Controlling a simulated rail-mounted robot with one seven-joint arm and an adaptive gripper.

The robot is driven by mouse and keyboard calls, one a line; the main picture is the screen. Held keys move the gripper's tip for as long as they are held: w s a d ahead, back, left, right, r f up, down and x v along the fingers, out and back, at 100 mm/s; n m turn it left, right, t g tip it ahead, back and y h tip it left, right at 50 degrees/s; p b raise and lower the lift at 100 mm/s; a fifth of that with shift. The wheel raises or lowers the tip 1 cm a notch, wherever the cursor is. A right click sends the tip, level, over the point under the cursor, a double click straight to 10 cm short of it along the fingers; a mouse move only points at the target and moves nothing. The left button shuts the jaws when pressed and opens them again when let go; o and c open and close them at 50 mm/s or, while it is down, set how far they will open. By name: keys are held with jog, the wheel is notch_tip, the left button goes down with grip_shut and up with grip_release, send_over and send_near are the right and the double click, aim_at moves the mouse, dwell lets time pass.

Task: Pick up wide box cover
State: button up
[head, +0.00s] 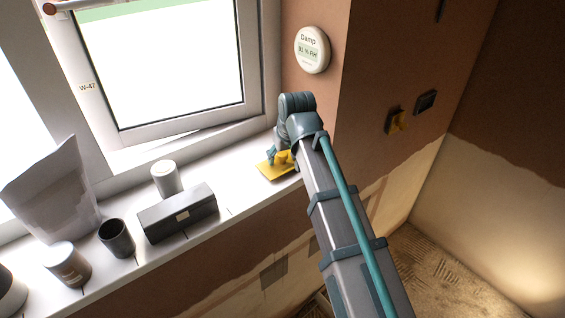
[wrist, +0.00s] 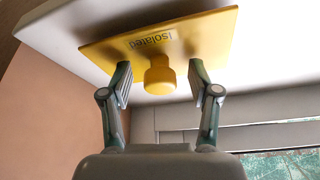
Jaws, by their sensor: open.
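The wide box cover appears to be a flat yellow plate (head: 268,172) lying at the right end of the white window sill. In the wrist view the yellow plate (wrist: 208,38) carries a label reading "Isolated" and a round yellow knob (wrist: 159,77) in its middle. My gripper (wrist: 160,72) is open, with one finger on each side of the knob and gaps showing between. In the head view my gripper (head: 279,157) is at the plate, and my arm covers part of that area.
A long dark box (head: 178,213), a white cylinder (head: 166,178), a dark cup (head: 117,238), a labelled can (head: 68,264) and a grey bag (head: 55,195) stand on the sill (head: 232,190) to the left. The open window (head: 170,60) is behind.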

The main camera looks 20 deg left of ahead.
grip_shut()
jog(key=shift+r, duration=0.1)
dwell(0.3)
jog(key=shift+w+r, duration=0.1)
jog(key=shift+r, duration=0.35)
jog(key=shift+a+r+b, duration=0.1)
jog(key=shift+r+b, duration=0.4)
jog(key=shift+r, duration=0.4)
jog(key=s+d+r+b, duration=0.2)
jog(key=s+r+b, duration=0.3)
jog(key=s+r, duration=0.5)
jog(key=s, duration=0.4)
jog(key=shift+d, duration=0.4)
